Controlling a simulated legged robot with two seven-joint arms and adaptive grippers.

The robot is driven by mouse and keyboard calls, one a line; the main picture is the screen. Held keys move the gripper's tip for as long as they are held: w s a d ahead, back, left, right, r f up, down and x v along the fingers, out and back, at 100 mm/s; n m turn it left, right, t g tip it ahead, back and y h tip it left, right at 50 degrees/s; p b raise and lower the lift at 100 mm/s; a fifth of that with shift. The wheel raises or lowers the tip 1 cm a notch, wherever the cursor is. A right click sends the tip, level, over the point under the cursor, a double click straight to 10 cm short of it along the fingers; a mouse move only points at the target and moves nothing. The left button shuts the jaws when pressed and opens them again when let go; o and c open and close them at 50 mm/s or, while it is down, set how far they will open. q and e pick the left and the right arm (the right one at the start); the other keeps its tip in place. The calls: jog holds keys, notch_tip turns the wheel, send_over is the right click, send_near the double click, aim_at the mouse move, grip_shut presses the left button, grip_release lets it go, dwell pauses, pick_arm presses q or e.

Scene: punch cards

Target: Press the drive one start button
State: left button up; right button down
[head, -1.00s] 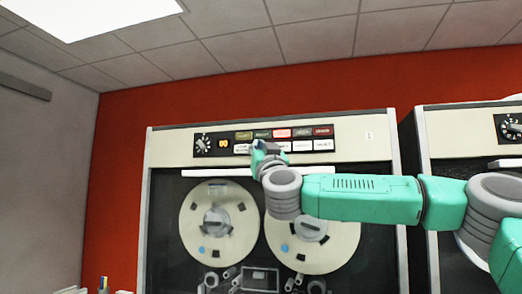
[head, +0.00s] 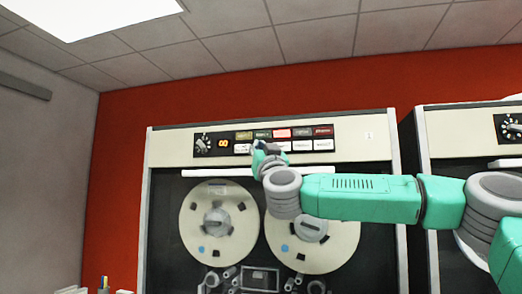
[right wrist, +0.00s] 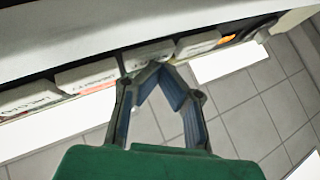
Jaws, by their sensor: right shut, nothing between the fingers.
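The tape drive (head: 370,150) on the left carries a black control strip (head: 212,153) with an orange digit, a dial and two rows of buttons. The upper row is coloured; the lower row (head: 302,145) is white. My right gripper (head: 258,146) is in front of the lower row and hides part of it. In the right wrist view, my right gripper (right wrist: 153,68) has its fingertips together and empty, at the lower edge of a pale button (right wrist: 150,52). They look to be touching it. Its label is too blurred to read. My left gripper is out of view.
Two pale tape reels (head: 218,222) sit below the strip. A second cabinet (head: 460,140) with its own dial stands to the right, partly behind my right arm. More pale buttons (right wrist: 88,75) flank the fingertips in the right wrist view.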

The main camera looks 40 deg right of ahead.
jog(key=shift+w+d, duration=0.15)
jog(key=shift+d, duration=0.05)
dwell(0.4)
jog(key=shift+a, duration=0.1)
jog(key=shift+s+a+b, duration=0.35)
jog(key=shift+s+a, duration=0.25)
jog(key=s+a+b, duration=0.1)
jog(key=s+a, duration=0.2)
jog(key=a, duration=0.1)
jog(key=shift+s+b, duration=0.15)
jog(key=shift+b, duration=0.2)
jog(key=shift+d, duration=0.1)
dwell(0.3)
dwell(0.4)
